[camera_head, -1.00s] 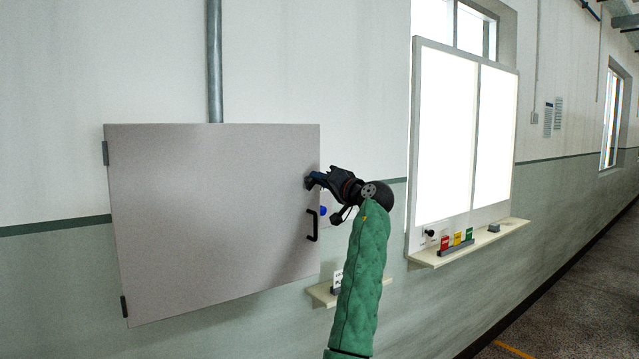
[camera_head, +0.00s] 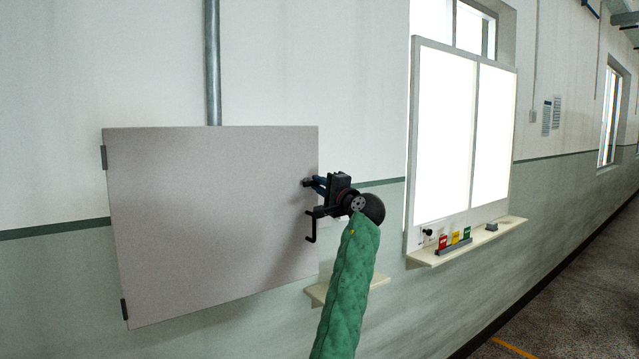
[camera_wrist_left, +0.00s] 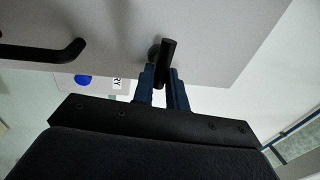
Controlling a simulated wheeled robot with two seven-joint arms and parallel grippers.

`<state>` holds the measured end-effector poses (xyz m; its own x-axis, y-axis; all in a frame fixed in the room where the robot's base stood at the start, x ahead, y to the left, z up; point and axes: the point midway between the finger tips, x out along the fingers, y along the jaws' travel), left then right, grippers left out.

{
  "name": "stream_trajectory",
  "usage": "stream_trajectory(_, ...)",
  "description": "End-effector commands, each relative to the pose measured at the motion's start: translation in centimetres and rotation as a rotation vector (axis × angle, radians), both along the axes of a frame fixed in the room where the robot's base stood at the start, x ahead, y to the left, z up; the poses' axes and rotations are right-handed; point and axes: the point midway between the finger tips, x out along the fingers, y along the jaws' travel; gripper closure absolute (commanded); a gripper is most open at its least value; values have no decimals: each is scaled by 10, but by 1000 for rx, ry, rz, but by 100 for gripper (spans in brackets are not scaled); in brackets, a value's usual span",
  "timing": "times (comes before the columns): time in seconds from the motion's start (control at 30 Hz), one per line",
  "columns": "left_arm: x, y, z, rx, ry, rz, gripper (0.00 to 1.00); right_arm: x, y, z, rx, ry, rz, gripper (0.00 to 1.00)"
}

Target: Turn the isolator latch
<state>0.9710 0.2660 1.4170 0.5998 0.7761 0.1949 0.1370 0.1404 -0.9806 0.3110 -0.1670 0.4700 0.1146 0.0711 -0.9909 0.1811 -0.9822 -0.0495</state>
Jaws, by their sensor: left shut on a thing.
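A grey isolator cabinet with a closed door (camera_head: 210,215) hangs on the wall. Its dark latch (camera_head: 306,182) is near the door's right edge, mostly hidden by my gripper in the head view. In the left wrist view the latch shows as a black bar (camera_wrist_left: 169,55) on a round boss. My left gripper (camera_head: 317,184) is shut on the latch; in the wrist view its two blue fingers (camera_wrist_left: 162,88) stand on either side of the bar. A black door handle (camera_head: 311,236) sits below, partly behind the gripper; it also shows in the wrist view (camera_wrist_left: 45,52). My right gripper is not in view.
A small shelf (camera_head: 348,289) is below the cabinet, partly behind my green-sleeved arm. To the right are a bright white panel (camera_head: 447,140) and a ledge (camera_head: 468,244) with red, yellow and green cards. A pipe (camera_head: 213,60) rises above the cabinet.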

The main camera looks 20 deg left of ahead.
Motion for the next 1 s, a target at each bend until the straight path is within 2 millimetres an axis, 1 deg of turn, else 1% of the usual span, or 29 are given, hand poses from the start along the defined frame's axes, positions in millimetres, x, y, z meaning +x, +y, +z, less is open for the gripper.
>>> stream_trajectory(0.23, 0, -1, 1, 23, 26, -1, 100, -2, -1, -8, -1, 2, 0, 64)
stream_trajectory(0.6, 0, -1, 0, 24, 29, -2, 100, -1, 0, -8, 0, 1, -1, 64)
stream_trajectory(0.63, 0, -1, 0, 24, 29, -2, 80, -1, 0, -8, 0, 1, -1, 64)
stream_trajectory(0.7, 0, -1, 0, 24, 29, -2, 66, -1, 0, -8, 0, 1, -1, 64)
stream_trajectory(0.73, 0, -1, 0, 24, 29, -2, 64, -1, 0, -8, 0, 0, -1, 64)
stream_trajectory(1.0, 0, -1, -1, 23, 29, -1, 64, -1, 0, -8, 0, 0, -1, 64)
